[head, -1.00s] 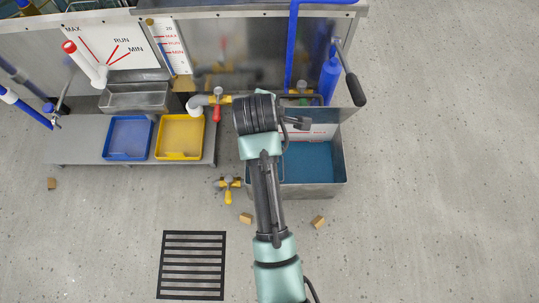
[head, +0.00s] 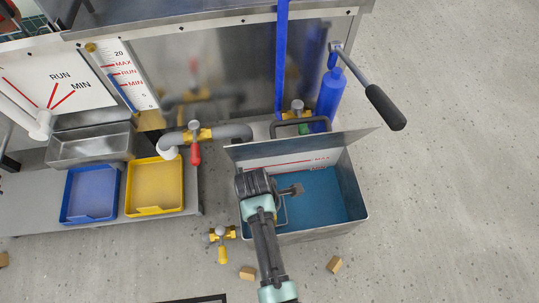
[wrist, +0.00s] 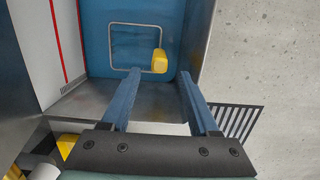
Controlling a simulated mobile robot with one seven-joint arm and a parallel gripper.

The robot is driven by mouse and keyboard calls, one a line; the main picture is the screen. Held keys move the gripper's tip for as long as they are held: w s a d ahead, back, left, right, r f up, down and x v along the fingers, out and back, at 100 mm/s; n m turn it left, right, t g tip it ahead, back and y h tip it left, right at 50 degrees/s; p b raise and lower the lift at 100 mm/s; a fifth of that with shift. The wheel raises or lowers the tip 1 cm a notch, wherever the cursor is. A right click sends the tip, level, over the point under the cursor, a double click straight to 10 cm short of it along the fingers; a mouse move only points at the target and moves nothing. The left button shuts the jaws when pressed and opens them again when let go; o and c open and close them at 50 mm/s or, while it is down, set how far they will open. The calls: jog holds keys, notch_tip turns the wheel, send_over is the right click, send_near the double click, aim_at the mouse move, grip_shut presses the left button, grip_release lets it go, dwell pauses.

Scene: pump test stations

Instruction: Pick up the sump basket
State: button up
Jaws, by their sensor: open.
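An open metal sump tank (head: 356,190) holds blue water and has a white panel with red lines inside. A thin rectangular wire loop with a yellow grip (wrist: 160,61) shows against the blue in the wrist view, seemingly the sump basket's handle. The basket's body cannot be made out. My gripper (wrist: 158,73) is open and empty, its two blue fingers apart, with the loop and grip showing beyond the tips. In the head view my arm's end is over the left part of the tank and hides most of the loop.
The tank's raised lid (head: 300,146) stands behind my arm. A grey pipe with a red-handled valve (head: 195,152) is to the left, near a yellow tray (head: 155,187) and a blue tray (head: 91,193). A black-gripped lever (head: 385,107) juts out at right. Floor at right is clear.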

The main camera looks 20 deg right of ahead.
jog(key=f+b, duration=0.2)
jog(key=f, duration=0.1)
jog(key=f+b, duration=0.2)
jog(key=d+f+b, duration=0.1)
jog(key=f+b, duration=0.1)
jog(key=f, duration=0.1)
jog(key=shift+s+d+f+b, duration=0.1)
jog(key=shift+f+b, duration=0.2)
jog(key=shift+b, duration=0.05)
jog(key=shift+r, duration=0.1)
grip_shut()
dwell(1.1)
